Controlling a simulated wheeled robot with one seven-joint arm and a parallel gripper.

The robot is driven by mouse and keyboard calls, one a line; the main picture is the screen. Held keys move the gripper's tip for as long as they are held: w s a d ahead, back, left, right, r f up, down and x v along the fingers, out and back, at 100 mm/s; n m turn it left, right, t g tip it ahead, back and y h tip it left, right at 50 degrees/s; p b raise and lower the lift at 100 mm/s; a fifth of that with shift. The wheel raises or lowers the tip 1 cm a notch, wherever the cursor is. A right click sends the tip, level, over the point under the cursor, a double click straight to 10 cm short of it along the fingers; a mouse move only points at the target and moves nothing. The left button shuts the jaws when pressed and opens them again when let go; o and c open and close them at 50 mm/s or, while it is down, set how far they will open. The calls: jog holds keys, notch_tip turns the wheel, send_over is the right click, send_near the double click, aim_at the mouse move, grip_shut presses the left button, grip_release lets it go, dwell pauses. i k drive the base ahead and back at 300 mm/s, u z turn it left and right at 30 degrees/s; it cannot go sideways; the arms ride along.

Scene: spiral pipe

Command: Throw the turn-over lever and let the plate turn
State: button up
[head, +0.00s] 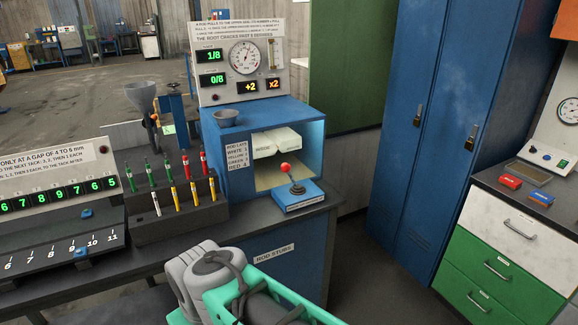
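A lever with a red ball knob (285,168) stands on a small blue base (299,200) at the front right of the bench. The label on the base is too small to read, so I cannot tell if it is the turn-over lever. The lever stands roughly upright. I cannot pick out the plate to be turned. My arm enters at the bottom middle, in front of the bench edge, below the lever and apart from it. The fingers of my gripper do not show.
A blue cabinet (221,142) with an open lit front stands behind the lever. Left are a rod rack (180,229) with coloured rods and a numbered gauge (60,205). A gauge panel (222,38) reads 1/8 and 0/8. Blue lockers (420,130) stand right, with floor before them.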

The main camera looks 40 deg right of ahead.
aim_at(285, 167)
jog(key=z, duration=0.6)
jog(key=i, duration=0.9)
jog(key=z, duration=1.1)
jog(key=i, duration=0.1)
jog(key=u, duration=2.95)
jog(key=k, duration=0.3)
jog(key=z, duration=0.3)
